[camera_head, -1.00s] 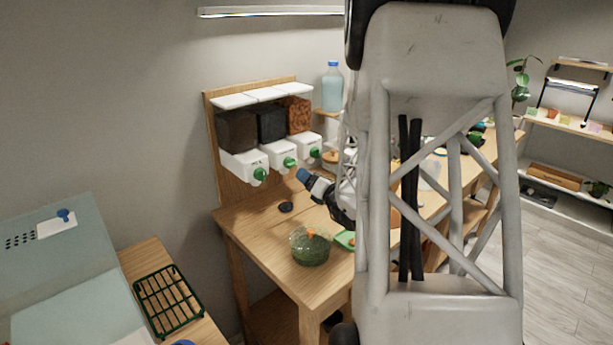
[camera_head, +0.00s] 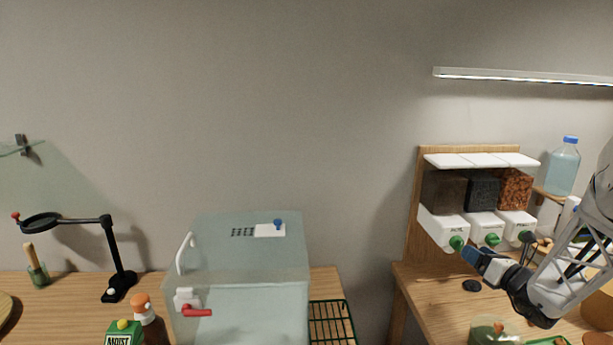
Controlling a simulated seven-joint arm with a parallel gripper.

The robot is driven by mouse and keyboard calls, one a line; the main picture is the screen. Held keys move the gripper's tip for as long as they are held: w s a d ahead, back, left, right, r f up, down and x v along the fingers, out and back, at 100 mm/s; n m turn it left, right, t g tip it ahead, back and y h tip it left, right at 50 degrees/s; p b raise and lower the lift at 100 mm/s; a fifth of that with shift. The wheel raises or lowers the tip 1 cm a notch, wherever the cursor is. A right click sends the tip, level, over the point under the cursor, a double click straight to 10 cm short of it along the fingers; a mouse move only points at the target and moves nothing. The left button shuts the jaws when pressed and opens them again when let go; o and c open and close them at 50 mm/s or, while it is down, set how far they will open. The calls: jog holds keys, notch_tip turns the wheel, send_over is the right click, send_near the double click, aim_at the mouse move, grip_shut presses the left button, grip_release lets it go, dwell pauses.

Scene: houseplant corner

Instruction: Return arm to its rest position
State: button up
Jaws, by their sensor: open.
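My gripper (camera_head: 472,256) is at the right of the view, at the end of my white lattice arm, which enters from the right edge. Its blue fingertips point left, in front of the dispenser rack (camera_head: 412,205), near the green knobs of the left bin (camera_head: 433,232) and middle bin (camera_head: 481,226). It appears empty; the gap between the fingers is too small to make out. Whether it touches a knob cannot be told.
A clear jar (camera_head: 490,330) and a dark disc (camera_head: 472,286) are on the right table (camera_head: 420,285). A blue-capped bottle (camera_head: 563,165) stands beyond the rack. A glass cabinet (camera_head: 245,305), green wire rack (camera_head: 332,322) and magnifier stand (camera_head: 112,250) are to the left.

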jog(key=s+a+r+n+g+y, duration=0.1)
jog(key=s+a+n+g+y, duration=0.1)
jog(key=s+a+n+g, duration=0.5)
jog(key=a+r+n+g+y, duration=0.15)
jog(key=a+n, duration=0.35)
jog(key=a, duration=0.5)
jog(key=s+a+r+n+g+y, duration=0.1)
jog(key=s+a+r+n+g, duration=0.25)
jog(key=a, duration=0.55)
jog(key=s+a+n+g+h, duration=0.1)
jog(key=s+a+n+h, duration=0.1)
jog(key=s+n+h, duration=0.3)
jog(key=s+a+n+g+h, duration=0.1)
jog(key=s+a+n+h, duration=0.2)
jog(key=s+n, duration=1.1)
jog(key=shift+s+n+g+h, duration=0.25)
jog(key=shift+n+g+h, duration=0.15)
jog(key=shift+n+h, duration=0.55)
